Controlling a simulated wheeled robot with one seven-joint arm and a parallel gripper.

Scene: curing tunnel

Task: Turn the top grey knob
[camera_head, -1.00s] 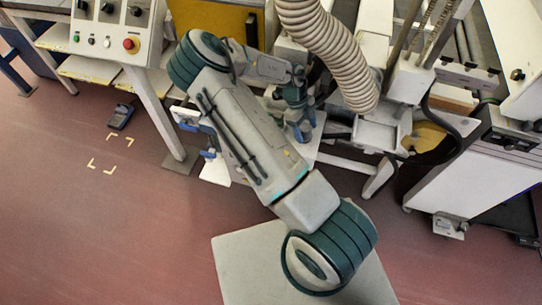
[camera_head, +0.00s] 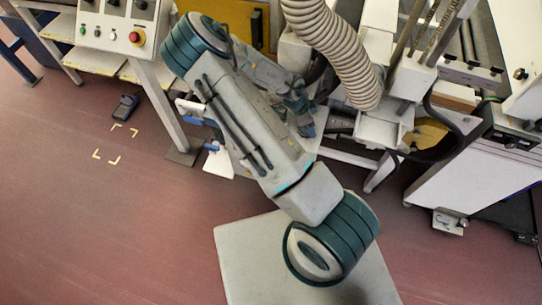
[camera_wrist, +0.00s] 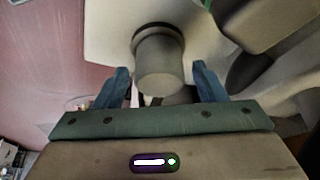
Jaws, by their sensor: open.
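A grey cylindrical knob (camera_wrist: 160,68) with a dark ring at its base stands out from a pale plate in the wrist view. My gripper (camera_wrist: 161,67) is open, with one blue finger on each side of the knob in the picture. The knob's round end faces the camera. I see no clear contact between fingers and knob, and cannot tell the depth between them. I cannot tell from the wrist view alone whether this is the top knob. In the head view no grey knob can be made out, and my arm hides much of the area around its end.
A control panel (camera_head: 122,22) with dark knobs and a red button (camera_head: 137,37) is at the upper left. A ribbed hose (camera_head: 330,40) hangs close to the right of my arm. A white machine (camera_head: 470,185) stands at the right. The reddish floor (camera_head: 110,230) at lower left is open.

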